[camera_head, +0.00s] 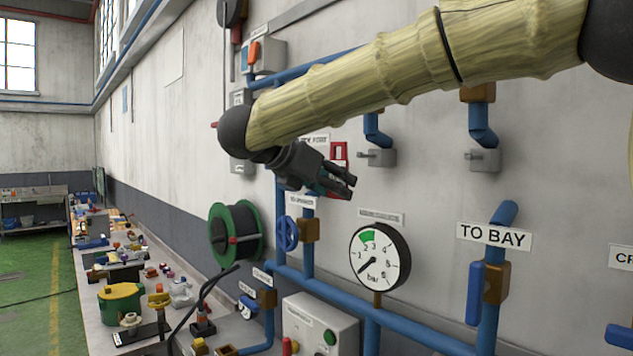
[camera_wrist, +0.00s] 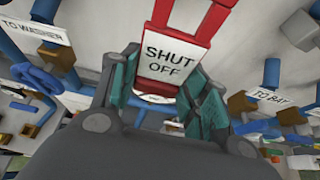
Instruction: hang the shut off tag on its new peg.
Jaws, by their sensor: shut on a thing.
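The shut off tag (camera_wrist: 166,58) is a white plate lettered SHUT OFF with a red frame and a red loop that runs up out of the wrist view. My gripper (camera_wrist: 160,82) has its two fingers on either side of the tag's lower part and is shut on it. In the head view my gripper (camera_head: 346,186) is in front of the wall, above the gauge, and red of the tag (camera_head: 340,146) shows just above the fingers. I cannot make out a peg for the tag in either view.
A round pressure gauge (camera_head: 379,257) is below my gripper. A blue valve wheel (camera_head: 287,233) and a green hose reel (camera_head: 235,232) are to its left. Blue pipes and a TO BAY sign (camera_head: 493,236) are at right. A cluttered bench (camera_head: 95,299) runs along the wall.

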